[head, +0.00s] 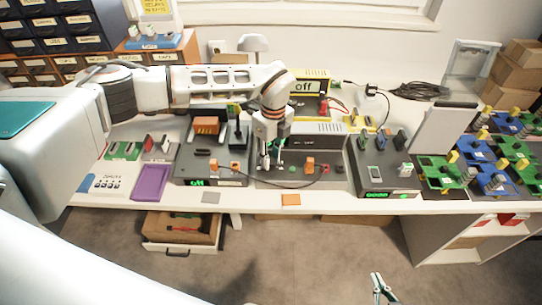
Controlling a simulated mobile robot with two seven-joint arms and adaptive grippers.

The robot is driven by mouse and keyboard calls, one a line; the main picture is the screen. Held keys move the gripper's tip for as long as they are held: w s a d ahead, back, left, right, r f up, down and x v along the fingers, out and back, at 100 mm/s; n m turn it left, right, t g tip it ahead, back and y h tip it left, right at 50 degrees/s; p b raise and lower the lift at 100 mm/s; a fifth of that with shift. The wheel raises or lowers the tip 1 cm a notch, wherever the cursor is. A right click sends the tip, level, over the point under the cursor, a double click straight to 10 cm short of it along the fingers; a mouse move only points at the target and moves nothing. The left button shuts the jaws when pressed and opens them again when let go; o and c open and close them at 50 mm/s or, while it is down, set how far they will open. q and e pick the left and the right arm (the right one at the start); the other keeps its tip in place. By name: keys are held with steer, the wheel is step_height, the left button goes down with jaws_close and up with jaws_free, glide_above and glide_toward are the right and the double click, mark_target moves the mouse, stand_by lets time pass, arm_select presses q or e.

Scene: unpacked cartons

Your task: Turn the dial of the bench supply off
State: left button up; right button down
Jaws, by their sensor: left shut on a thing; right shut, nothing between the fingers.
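The bench supply (318,138) appears to be the grey box with a sloping front panel in the middle of the bench. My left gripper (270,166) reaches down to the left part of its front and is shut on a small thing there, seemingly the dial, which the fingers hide. The dial's setting cannot be read. My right gripper (381,290) is shut and empty, low in front of the bench at the bottom of the picture.
A dark unit with an orange block (207,125) stands left of the supply, and another dark unit (372,175) stands right. A cable (318,182) loops across the front. A purple tray (151,183) lies at left. An open drawer (181,230) sticks out below the bench.

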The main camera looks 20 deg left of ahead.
mark_target(271, 158)
arm_select(q)
steer(key=n, duration=0.6)
steer(key=shift+a+r+p, duration=0.1)
steer(key=shift+p, duration=0.2)
steer(key=shift+w+n, duration=0.1)
steer(key=shift+n, duration=0.2)
steer(key=o, duration=1.1)
step_height(271, 158, up, 12)
steer(key=shift+w, duration=0.2)
